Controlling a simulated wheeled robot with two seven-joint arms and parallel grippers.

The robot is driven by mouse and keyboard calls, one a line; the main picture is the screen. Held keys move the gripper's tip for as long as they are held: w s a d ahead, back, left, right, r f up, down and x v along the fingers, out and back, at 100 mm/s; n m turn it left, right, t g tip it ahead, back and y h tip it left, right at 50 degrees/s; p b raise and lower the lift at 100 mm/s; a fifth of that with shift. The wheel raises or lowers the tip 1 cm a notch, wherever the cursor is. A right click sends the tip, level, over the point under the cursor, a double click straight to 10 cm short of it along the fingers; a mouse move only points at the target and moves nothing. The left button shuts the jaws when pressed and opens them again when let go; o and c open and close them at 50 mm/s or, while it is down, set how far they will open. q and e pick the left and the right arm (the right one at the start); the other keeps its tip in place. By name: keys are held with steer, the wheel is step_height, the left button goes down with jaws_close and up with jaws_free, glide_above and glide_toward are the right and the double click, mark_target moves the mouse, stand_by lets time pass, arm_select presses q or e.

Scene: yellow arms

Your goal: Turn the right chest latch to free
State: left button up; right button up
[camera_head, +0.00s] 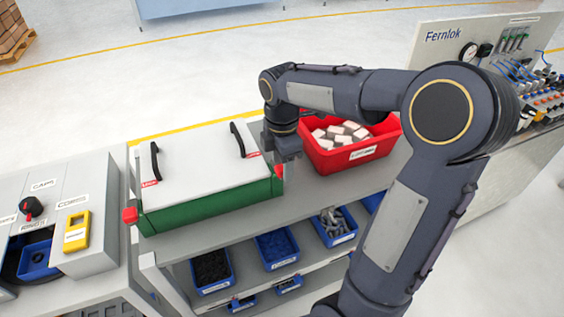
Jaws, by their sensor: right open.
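The chest (215,210) is a green box with a pale grey lid (200,165) and two black handles, standing on the grey bench. The right chest latch (278,171) is a small red piece at the chest's right front corner, partly hidden by my gripper. The left latch (130,215) is a red piece at the left front corner. My right gripper (285,165) is open and points down at the right latch, very close to it; I cannot tell whether they touch. My left gripper is out of view.
A red bin (352,158) of pale blocks stands just right of my gripper. Blue bins (277,249) sit on the shelf below. A grey panel with a yellow device (77,231) is at the left. The Fernlok board (445,36) is at the back right.

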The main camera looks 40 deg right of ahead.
step_height(320, 180, up, 8)
steer(key=shift+f, duration=0.2)
stand_by(0.5)
steer(key=s+a+f+m+t+y, duration=0.2)
steer(key=s+a+m, duration=0.3)
steer(key=s+m, duration=0.3)
steer(key=s+a+f+m+t+y, duration=0.1)
steer(key=s+a+f+m+t, duration=0.2)
steer(key=s+m, duration=0.6)
step_height(320, 180, down, 2)
steer(key=a, duration=0.2)
steer(key=shift+s+a+f+t+y, duration=0.15)
steer(key=shift+a+t+y, duration=0.15)
steer(key=shift+a+y, duration=0.1)
